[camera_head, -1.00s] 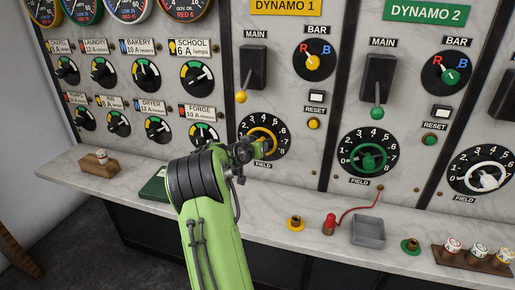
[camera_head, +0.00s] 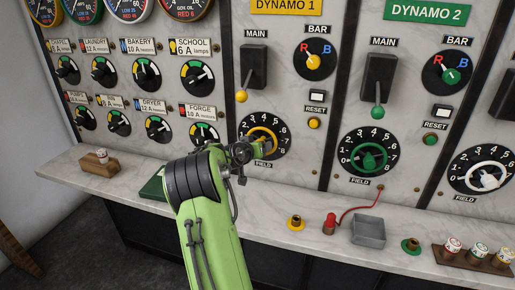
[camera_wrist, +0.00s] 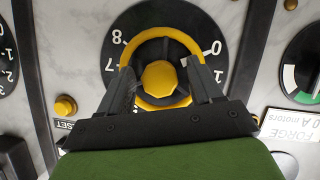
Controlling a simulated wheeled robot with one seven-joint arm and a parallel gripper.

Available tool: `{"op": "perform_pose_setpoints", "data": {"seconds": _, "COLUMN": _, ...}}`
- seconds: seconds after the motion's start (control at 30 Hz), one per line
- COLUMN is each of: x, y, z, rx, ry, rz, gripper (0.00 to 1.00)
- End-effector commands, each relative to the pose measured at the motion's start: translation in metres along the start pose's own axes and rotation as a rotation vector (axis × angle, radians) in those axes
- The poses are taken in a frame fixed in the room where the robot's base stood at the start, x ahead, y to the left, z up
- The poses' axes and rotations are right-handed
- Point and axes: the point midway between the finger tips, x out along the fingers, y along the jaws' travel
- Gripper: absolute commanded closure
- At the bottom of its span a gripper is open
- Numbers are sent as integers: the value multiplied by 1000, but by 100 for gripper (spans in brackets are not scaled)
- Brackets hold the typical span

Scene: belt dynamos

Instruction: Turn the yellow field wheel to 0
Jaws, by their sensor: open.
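The yellow field wheel (camera_head: 272,137) is a ring on a black dial numbered 0 to 8, low on the Dynamo 1 panel. In the wrist view the wheel (camera_wrist: 162,37) appears with its yellow hub in the middle; the 0 is at upper right and 7 and 8 at left. My gripper (camera_wrist: 162,75) is open, its two dark fingers at opposite sides of the ring, with the hub between them. I cannot tell whether they touch the rim. In the head view my gripper (camera_head: 243,152) covers the dial's lower left, and the wheel's setting cannot be read.
The green field wheel (camera_head: 369,158) and white field wheel (camera_head: 487,177) are to the right. Above are the yellow main lever (camera_head: 241,96) and the yellow reset button (camera_head: 314,123).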

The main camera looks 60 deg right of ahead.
Motion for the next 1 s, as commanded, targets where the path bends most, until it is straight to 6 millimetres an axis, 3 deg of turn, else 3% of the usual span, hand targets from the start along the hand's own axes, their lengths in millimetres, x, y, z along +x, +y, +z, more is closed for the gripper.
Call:
{"op": "perform_pose_setpoints", "data": {"seconds": 0.13, "x": -3, "y": 0, "z": -1, "rx": 1, "ry": 3, "rz": 0, "gripper": 35}}
{"op": "perform_pose_setpoints", "data": {"seconds": 0.23, "x": -17, "y": -1, "z": -2, "rx": 2, "ry": 4, "rz": -2, "gripper": 35}}
{"op": "perform_pose_setpoints", "data": {"seconds": 0.7, "x": -140, "y": -1, "z": 0, "rx": 0, "ry": 2, "rz": -4, "gripper": 35}}
{"op": "perform_pose_setpoints", "data": {"seconds": 0.83, "x": -155, "y": 0, "z": 0, "rx": 0, "ry": 1, "rz": -2, "gripper": 35}}
{"op": "perform_pose_setpoints", "data": {"seconds": 1.0, "x": -158, "y": 0, "z": 0, "rx": 0, "ry": 0, "rz": 1, "gripper": 35}}
